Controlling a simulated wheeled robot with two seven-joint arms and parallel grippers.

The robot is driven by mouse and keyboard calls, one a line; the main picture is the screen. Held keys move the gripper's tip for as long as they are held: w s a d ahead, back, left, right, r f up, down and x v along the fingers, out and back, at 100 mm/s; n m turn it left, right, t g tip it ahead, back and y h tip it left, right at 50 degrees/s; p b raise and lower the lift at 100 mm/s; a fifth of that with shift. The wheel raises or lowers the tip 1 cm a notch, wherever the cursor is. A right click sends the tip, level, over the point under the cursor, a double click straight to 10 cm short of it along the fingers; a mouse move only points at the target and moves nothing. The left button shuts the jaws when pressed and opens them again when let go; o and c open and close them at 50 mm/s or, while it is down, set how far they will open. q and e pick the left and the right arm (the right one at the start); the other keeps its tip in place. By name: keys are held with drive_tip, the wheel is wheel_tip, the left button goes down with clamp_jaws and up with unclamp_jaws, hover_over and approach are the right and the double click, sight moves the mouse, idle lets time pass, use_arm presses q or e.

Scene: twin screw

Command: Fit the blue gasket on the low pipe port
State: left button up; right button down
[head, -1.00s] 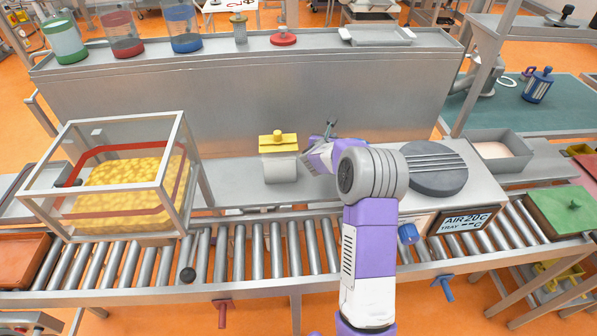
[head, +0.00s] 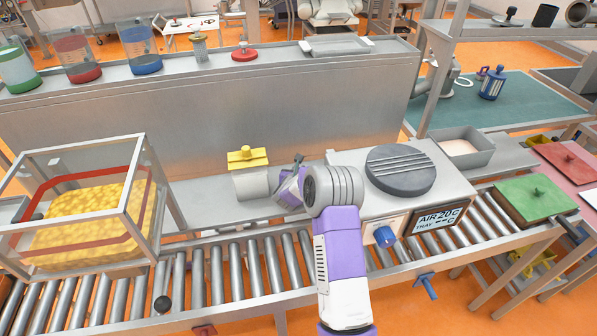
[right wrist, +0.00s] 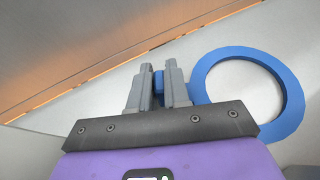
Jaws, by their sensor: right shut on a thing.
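The blue gasket (right wrist: 285,95) is a flat ring seen in the right wrist view, just right of my fingers. My right gripper (right wrist: 158,80) is shut on its small blue tab, with the ring standing out to the side over a grey metal surface. In the head view my right gripper (head: 298,162) is beside the yellow-lidded metal container, and the gasket cannot be made out there. A grey pipe (head: 446,80) stands on the teal bench, partly behind a post. Another open pipe end (head: 582,13) lies on the upper shelf. My left gripper is out of view.
The roller conveyor (head: 232,275) runs across the front, with a framed bin of yellow pieces (head: 85,225) at left. The yellow-lidded container (head: 250,183) stands close to my gripper. A box with a round dark plate (head: 401,169) is to its right. The teal bench (head: 525,110) has free room.

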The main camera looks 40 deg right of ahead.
drive_tip(key=c, duration=1.5)
unclamp_jaws()
drive_tip(key=shift+f, duration=0.2)
drive_tip(key=shift+c, duration=0.2)
drive_tip(key=o, duration=0.4)
drive_tip(key=shift+o, duration=0.2)
drive_tip(key=shift+r, duration=0.1)
